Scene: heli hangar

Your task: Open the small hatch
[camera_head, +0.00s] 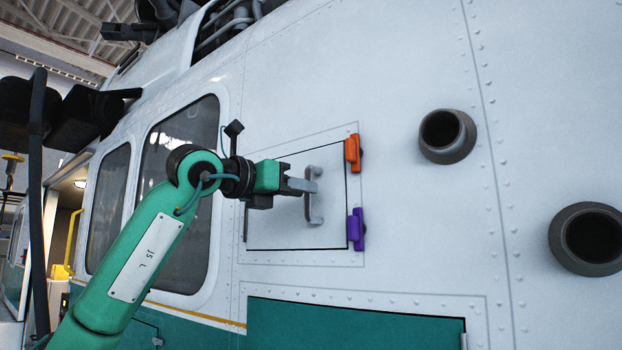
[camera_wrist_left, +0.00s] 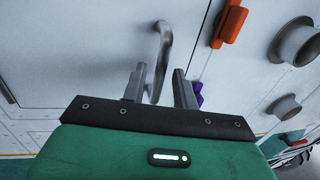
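The small hatch (camera_head: 280,225) is a white square panel with a dark outline in the helicopter's side, and it looks flush with the wall. A grey bar handle (camera_head: 316,208) stands upright on it; it also shows in the left wrist view (camera_wrist_left: 166,45). An orange latch (camera_head: 353,153) and a purple latch (camera_head: 357,230) sit at the hatch's right edge. My left gripper (camera_head: 304,186) is at the handle. In the left wrist view its fingers (camera_wrist_left: 159,85) are apart, with the handle showing between them; whether they touch it is unclear. My right gripper is out of view.
Two dark round pipes (camera_head: 447,136) (camera_head: 590,238) stick out of the wall to the right of the hatch. A green panel (camera_head: 350,328) lies below it. Windows (camera_head: 178,150) are to the left. The wall above the hatch is clear.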

